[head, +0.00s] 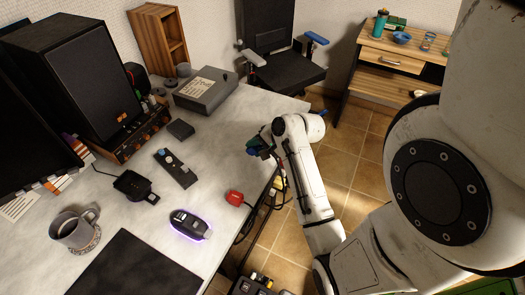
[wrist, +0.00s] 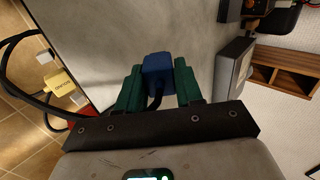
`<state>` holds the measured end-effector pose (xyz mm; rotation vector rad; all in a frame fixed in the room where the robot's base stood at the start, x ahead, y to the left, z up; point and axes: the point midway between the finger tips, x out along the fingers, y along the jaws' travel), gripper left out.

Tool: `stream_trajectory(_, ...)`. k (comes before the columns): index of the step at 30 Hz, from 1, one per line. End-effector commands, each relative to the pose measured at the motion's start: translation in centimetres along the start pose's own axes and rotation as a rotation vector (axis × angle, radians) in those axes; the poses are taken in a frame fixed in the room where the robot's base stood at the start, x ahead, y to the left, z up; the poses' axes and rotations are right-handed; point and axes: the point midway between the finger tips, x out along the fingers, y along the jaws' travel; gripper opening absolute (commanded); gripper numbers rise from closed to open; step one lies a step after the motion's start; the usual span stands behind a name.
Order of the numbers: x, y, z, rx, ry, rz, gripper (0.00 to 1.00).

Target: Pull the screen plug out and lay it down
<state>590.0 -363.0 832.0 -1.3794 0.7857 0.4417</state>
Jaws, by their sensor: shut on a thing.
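My gripper (head: 262,148) is at the right edge of the desk in the head view. Its green fingers (wrist: 158,85) are shut on a blue plug (wrist: 157,72), one on each side. The plug's dark cable runs back between the fingers. In the head view only a small bit of blue shows at the gripper. In the wrist view the grey desk top lies behind the plug; I cannot tell whether they touch. No label shows on the blue plug.
A yellow plug (wrist: 64,86) marked SOUND shows beside black cables. A red plug (head: 234,198) lies at the desk's right edge. A grey box (head: 205,92), a remote-like device (head: 176,168) and a glowing mouse (head: 190,224) stand on the desk (head: 215,145), with bare room between them.

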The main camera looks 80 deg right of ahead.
Motion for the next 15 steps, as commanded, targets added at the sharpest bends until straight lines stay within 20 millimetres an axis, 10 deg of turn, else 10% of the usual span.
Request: stream_trajectory(15,2.6,2.1,0.0,0.000,-0.001,0.001,0.00)
